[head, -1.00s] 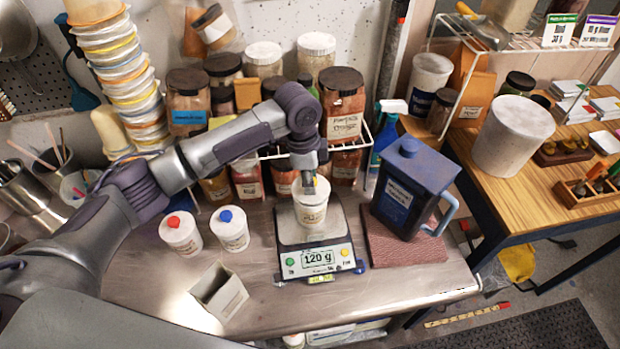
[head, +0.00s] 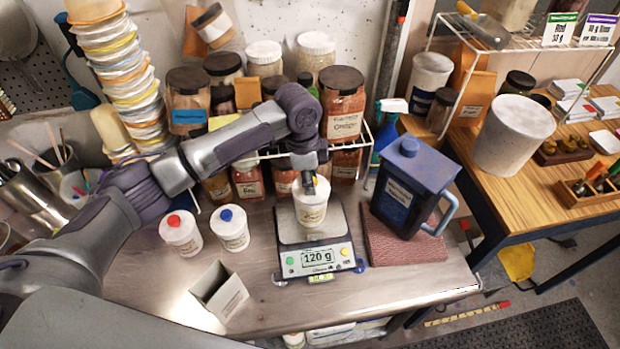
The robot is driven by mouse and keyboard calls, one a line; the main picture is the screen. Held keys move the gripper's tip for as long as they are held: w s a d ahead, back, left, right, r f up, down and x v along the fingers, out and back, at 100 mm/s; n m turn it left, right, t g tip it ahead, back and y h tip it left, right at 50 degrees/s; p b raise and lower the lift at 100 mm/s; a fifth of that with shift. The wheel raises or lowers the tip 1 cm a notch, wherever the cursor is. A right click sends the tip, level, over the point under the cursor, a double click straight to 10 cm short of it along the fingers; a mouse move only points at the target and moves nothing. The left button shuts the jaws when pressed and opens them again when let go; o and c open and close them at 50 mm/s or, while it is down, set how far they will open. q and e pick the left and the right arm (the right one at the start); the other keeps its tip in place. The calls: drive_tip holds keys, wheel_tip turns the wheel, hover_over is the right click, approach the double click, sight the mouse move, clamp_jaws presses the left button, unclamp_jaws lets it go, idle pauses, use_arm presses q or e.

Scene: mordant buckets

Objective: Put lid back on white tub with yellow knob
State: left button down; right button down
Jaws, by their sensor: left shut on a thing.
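A white tub (head: 312,212) with a paper label stands on the scale (head: 297,239), which reads 120 g. My left gripper (head: 311,180) is above the tub, pointing down, shut on the yellow knob (head: 314,181) at the tub's top. The gripper hides most of the knob and part of the lid, so I cannot tell whether the lid sits fully on the rim. Two similar white tubs stand to the left, one with a red knob (head: 174,220) and one with a blue knob (head: 226,215). My right gripper is not in view.
A dark blue jug (head: 402,195) stands on a reddish mat (head: 425,249) right of the scale. An open white box (head: 219,291) is at the front left. Jars (head: 342,103) and a wire rack crowd the back. Stacked cups (head: 125,75) stand at the back left.

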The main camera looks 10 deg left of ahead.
use_arm(q)
drive_tip(key=c, duration=0.8)
unclamp_jaws()
drive_tip(key=shift+o, duration=0.4)
drive_tip(key=o, duration=0.4)
drive_tip(key=shift+r, duration=0.1)
drive_tip(key=shift+r, duration=3.4)
